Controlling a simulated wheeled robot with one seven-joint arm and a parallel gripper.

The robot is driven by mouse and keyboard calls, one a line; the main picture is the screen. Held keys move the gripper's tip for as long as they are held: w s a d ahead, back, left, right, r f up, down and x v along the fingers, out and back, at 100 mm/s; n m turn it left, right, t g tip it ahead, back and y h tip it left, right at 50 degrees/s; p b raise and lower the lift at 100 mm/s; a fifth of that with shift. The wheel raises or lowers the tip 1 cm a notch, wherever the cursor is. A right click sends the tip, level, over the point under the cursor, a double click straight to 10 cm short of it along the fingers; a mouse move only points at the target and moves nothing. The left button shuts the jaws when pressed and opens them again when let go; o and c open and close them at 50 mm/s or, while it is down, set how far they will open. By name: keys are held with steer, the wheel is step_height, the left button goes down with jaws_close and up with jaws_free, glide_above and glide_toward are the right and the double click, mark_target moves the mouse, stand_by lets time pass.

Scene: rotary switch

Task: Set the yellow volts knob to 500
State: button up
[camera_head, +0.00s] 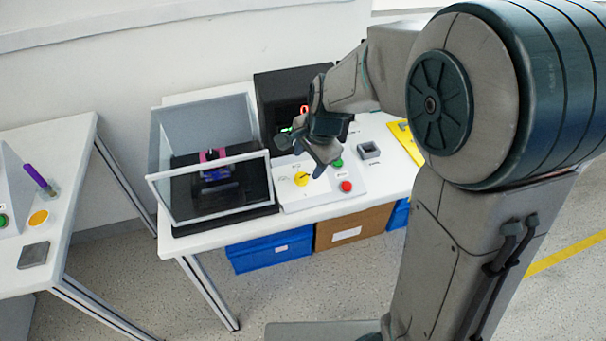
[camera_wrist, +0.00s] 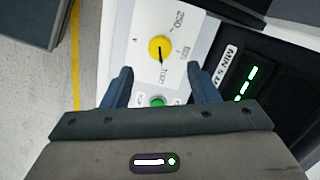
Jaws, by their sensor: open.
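The yellow volts knob (camera_head: 301,179) sits on a white control panel (camera_head: 325,195) on the table. The pointer runs toward the lower side of the dial in that view. My gripper (camera_head: 318,160) is above the panel, just to the upper right of the knob. In the wrist view my gripper (camera_wrist: 161,88) has its two fingers spread wide, with the knob beyond the tips and nothing between them.
A green button (camera_head: 338,163) and a red button (camera_head: 346,186) sit right of the knob. A clear-walled box (camera_head: 208,175) stands left of the panel. A black unit with lit digits (camera_head: 285,100) stands behind. A small grey block (camera_head: 369,151) lies to the right.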

mark_target(302, 177)
steer(key=x, duration=0.7)
steer(key=shift+f+b, duration=0.2)
steer(key=shift+b, duration=0.2)
steer(key=c, duration=1)
